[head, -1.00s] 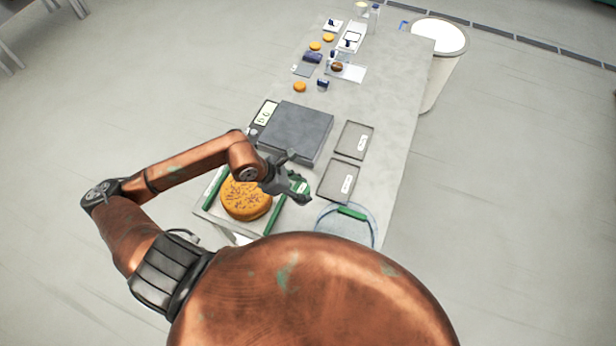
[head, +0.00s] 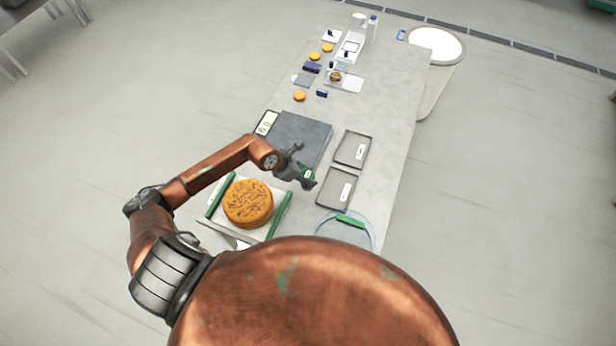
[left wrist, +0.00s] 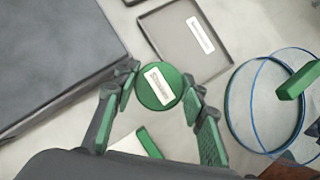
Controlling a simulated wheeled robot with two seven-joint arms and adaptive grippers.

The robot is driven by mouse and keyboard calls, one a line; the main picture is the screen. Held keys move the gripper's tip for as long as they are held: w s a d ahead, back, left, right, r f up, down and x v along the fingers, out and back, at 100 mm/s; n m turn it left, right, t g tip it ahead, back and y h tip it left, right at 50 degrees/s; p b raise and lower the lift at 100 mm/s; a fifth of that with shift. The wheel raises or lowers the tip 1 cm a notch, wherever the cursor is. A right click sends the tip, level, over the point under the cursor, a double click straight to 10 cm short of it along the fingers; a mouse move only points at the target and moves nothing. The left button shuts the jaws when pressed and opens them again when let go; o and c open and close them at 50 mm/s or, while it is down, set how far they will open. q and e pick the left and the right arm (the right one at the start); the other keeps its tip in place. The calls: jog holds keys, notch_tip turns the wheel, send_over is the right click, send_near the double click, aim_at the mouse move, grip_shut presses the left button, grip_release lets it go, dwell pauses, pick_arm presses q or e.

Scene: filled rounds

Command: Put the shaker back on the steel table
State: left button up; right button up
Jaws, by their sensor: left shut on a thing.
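The shaker (head: 307,173) shows a round green top with a white label. My left gripper (head: 303,168) is shut on it, over the steel table (head: 384,113), between the dark grey slab and the near tray. In the left wrist view the shaker (left wrist: 152,94) sits between the two fingers, seen from above. Its underside is hidden, so I cannot tell whether it touches the table. My right gripper is not in view.
A dark slab (head: 305,133) lies beyond the gripper. Two shallow labelled trays, far (head: 338,160) and near (head: 323,203), lie to its right. A round orange-brown cake (head: 248,204) sits between green bars nearby. A clear round tub (head: 345,236) stands at the near edge.

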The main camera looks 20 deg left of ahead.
pick_arm(q)
jog(key=shift+w+a+f, duration=0.1)
jog(key=shift+w+f, duration=0.35)
jog(key=shift+f, duration=0.1)
notch_tip(320, 180, down, 3)
jog(key=shift+w+f+p, duration=0.15)
jog(key=shift+p, duration=0.6)
jog(key=shift+a+f, duration=0.1)
jog(key=o, duration=0.9)
jog(key=b+v, duration=0.2)
jog(key=v, duration=1)
